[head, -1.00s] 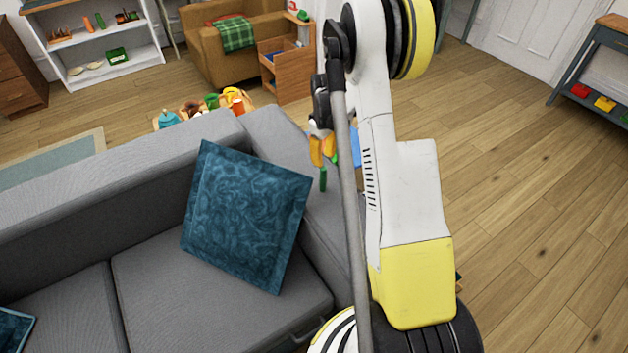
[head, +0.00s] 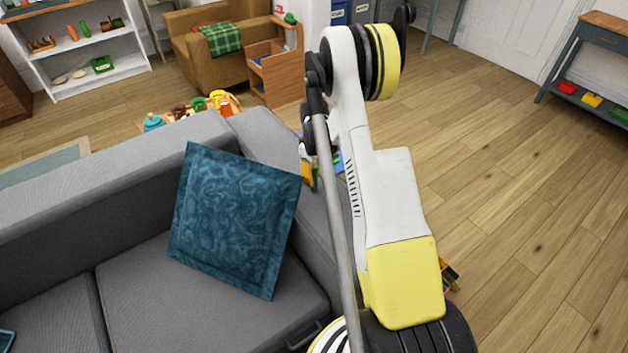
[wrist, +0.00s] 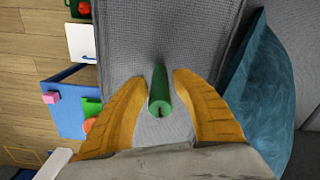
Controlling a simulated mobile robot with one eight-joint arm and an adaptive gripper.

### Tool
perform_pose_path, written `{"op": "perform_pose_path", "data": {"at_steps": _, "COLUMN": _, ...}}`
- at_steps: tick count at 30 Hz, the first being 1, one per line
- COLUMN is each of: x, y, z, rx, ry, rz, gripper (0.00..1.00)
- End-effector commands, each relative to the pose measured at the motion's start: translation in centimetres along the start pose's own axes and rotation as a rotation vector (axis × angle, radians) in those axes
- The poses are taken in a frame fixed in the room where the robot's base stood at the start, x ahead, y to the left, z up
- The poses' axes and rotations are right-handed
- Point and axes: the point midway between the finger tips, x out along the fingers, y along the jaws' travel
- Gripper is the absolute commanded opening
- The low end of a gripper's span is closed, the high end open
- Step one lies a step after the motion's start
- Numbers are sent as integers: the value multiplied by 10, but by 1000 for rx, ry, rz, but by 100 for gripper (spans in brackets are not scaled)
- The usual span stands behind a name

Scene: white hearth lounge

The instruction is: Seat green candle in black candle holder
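The green candle (wrist: 160,92) is between the two orange fingers of my gripper (wrist: 160,78) in the wrist view, its long axis pointing away from the wrist. The fingers are closed in around it, though thin gaps seem to show beside it. The candle and gripper are over the grey sofa (wrist: 122,30), near its arm. In the head view the gripper (head: 308,174) is mostly hidden behind my arm, with a bit of green showing below it. I cannot make out a black candle holder in either view.
A teal cushion (head: 234,220) leans on the sofa (head: 205,308), close to my gripper. A blue surface with small toys (wrist: 70,112) lies left of the sofa in the wrist view. A white shelf (head: 98,40) and brown armchair (head: 195,55) stand behind.

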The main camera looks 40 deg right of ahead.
Motion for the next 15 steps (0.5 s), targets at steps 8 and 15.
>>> {"op": "perform_pose_path", "data": {"at_steps": 8, "x": 0, "y": 0, "z": 0, "rx": 0, "ry": 0, "rz": 0, "gripper": 0}}
{"op": "perform_pose_path", "data": {"at_steps": 15, "x": -1, "y": 0, "z": 0, "rx": 0, "ry": 0, "rz": 0, "gripper": 0}}
